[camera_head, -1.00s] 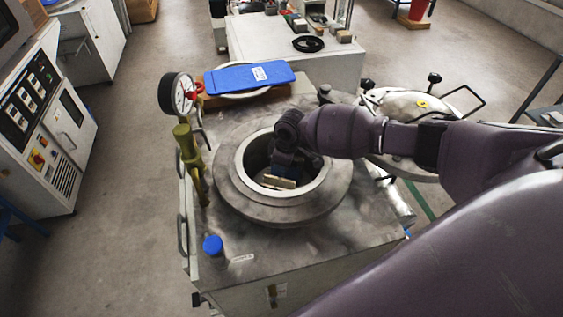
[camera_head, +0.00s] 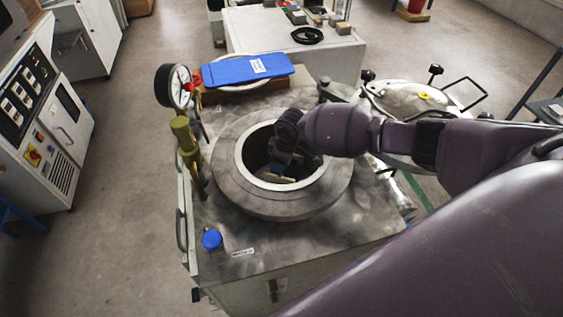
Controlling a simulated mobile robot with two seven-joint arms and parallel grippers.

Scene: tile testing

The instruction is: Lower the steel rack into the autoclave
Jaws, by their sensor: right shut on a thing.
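The autoclave (camera_head: 228,189) is a squat metal vessel with a wide round rim and an open, dark mouth, set in a steel-topped cabinet. My right arm comes in from the right, and its gripper (camera_head: 284,170) points down inside the mouth. It is shut on the steel rack (camera_head: 277,179), of which only a small part shows below the fingers. The wrist and the rim's shadow hide the rest of the rack, so its depth and tilt cannot be told. My left gripper is not in view.
The autoclave's domed lid (camera_head: 401,101) is swung open at the right. A pressure gauge (camera_head: 176,86) and brass valve (camera_head: 187,145) stand at the left of the mouth. Blue gloves or a pad (camera_head: 246,70) lie behind it. A blue knob (camera_head: 212,239) is at the front left.

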